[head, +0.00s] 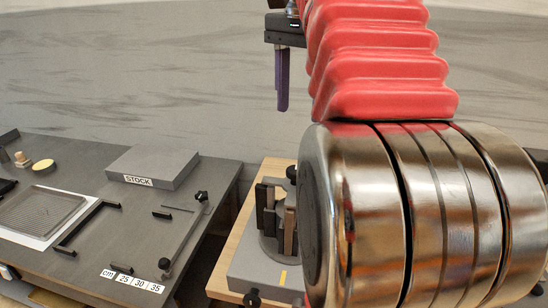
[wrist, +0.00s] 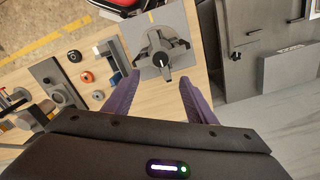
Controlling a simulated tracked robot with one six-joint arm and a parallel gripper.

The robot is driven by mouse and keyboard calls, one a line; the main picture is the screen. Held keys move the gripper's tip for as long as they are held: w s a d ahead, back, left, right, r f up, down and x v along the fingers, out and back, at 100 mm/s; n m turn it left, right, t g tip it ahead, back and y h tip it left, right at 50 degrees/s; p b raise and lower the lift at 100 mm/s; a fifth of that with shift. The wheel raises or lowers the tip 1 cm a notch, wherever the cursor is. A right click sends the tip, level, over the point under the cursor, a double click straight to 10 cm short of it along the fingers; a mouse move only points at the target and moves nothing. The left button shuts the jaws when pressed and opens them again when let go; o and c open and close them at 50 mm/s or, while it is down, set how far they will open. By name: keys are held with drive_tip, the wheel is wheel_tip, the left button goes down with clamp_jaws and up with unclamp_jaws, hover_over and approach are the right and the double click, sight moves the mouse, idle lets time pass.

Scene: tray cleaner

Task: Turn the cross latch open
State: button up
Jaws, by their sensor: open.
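In the wrist view, a dark cross-shaped piece with a black central knob, which looks like the cross latch (wrist: 163,59), sits on a grey plate (wrist: 140,28). My gripper (wrist: 160,78) is open, its two purple fingers spread wide and apart from the piece. Nothing is between the fingers. In the head view, the gripper (head: 282,104) hangs above a grey base (head: 265,275) that carries upright dark and brown blocks. My arm hides the right part of that base, so the piece's exact angle is unclear there.
In the wrist view, an orange knob (wrist: 87,77), a black knob (wrist: 75,56) and a pale round piece (wrist: 98,95) sit nearby on the wooden board. In the head view, a dark table at left holds a grey STOCK block (head: 152,166) and a ribbed tray (head: 42,212).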

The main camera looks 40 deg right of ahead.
drive_tip(key=shift+f, duration=0.1)
wheel_tip(320, 180, down, 14)
drive_tip(key=shift+r, duration=0.15)
idle(0.9)
drive_tip(key=shift+c, duration=0.6)
clamp_jaws()
drive_tip(key=shift+a, duration=0.2)
